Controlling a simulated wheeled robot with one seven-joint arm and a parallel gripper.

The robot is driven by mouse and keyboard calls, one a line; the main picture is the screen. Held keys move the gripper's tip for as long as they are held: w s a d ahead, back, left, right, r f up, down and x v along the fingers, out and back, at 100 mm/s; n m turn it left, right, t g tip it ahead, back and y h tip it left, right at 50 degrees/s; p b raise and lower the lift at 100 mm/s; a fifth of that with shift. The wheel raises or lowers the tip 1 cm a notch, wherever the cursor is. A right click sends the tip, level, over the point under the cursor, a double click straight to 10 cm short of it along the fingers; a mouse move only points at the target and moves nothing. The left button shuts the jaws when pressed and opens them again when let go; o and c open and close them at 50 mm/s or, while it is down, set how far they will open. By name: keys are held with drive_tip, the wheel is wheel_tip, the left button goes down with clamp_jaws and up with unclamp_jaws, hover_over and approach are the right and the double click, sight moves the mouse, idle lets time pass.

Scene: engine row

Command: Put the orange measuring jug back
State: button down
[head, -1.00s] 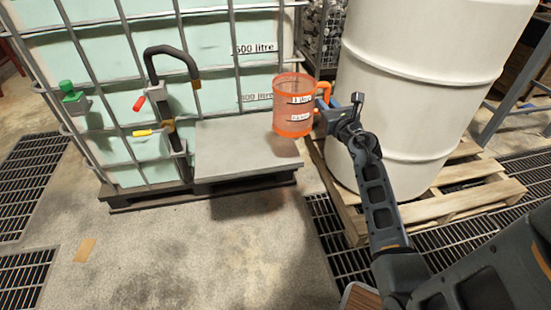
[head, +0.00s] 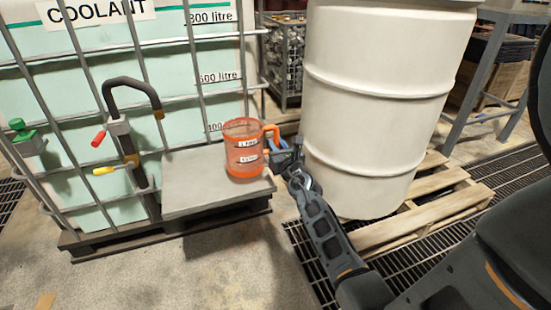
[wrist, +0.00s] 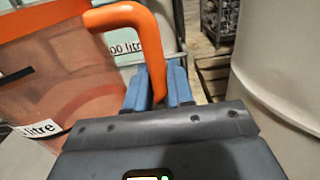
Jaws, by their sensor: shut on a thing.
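The orange measuring jug (head: 243,150) is see-through, with white litre labels and a handle on its right side. It is upright at the right end of the grey shelf (head: 200,190) in front of the coolant tank; I cannot tell if its base touches the shelf. My gripper (head: 279,150) is shut on the jug's handle from the right. In the wrist view the blue fingers (wrist: 158,90) are closed around the orange handle (wrist: 140,25), with the jug's wall (wrist: 60,85) at left.
The caged coolant tank (head: 205,120) stands behind the shelf. A black spout (head: 130,85) with red and yellow levers rises left of the shelf. A large white drum (head: 385,100) on a wooden pallet (head: 420,215) stands close on the right. The floor in front is clear.

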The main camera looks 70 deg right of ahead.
drive_tip(key=shift+w+f+b, duration=0.1)
drive_tip(key=shift+f+b, duration=1.95)
drive_tip(key=shift+f, duration=0.15)
drive_tip(key=c, duration=1)
unclamp_jaws()
